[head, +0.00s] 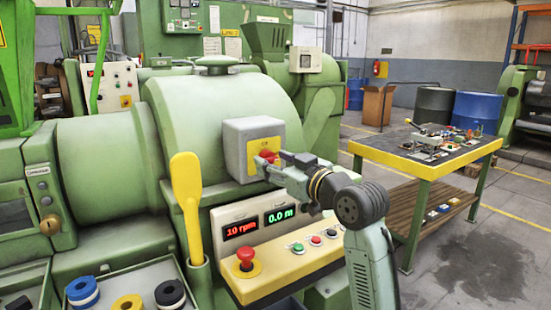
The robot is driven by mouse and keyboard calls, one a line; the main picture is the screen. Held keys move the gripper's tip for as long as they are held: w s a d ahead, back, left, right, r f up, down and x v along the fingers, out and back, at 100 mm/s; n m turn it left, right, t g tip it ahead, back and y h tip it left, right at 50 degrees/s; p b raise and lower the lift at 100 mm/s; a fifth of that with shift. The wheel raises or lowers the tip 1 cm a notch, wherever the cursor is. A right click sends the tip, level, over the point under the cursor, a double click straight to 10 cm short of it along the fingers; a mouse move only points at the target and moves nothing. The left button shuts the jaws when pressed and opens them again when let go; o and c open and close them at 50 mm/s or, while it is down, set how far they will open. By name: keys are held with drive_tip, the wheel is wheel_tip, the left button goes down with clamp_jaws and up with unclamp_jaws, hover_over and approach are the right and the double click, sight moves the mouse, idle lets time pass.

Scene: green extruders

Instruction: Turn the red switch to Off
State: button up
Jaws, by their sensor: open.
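The red switch (267,157) sits on a yellow plate (253,152) on the front of a grey box fixed to the green extruder (205,110). A label above the switch is too small to read for sure. My gripper (266,164) is open, with its fingertips right at the switch. The fingers partly cover it, so I cannot tell whether they touch it or which way its handle points. My arm comes in from the lower right.
Below the switch is a sloped panel with a red emergency button (246,257), small buttons and two displays (279,213). A yellow paddle (186,182) stands to the left. A yellow-edged workbench (430,166) with clutter is at right.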

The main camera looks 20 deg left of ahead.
drive_tip(key=shift+c, duration=0.6)
clamp_jaws()
drive_tip(key=shift+n+b, duration=0.4)
drive_tip(key=shift+b, duration=0.05)
drive_tip(key=n+b, duration=0.5)
drive_tip(key=n, duration=0.3)
drive_tip(key=shift+w+h, duration=0.1)
drive_tip(key=shift+h, duration=0.2)
drive_tip(key=n+b, duration=0.2)
drive_tip(key=n, duration=0.2)
drive_tip(key=shift+r, duration=0.1)
drive_tip(key=n+b, duration=0.1)
drive_tip(key=n, duration=0.3)
drive_tip(key=shift+r, duration=0.1)
drive_tip(key=shift+n, duration=0.4)
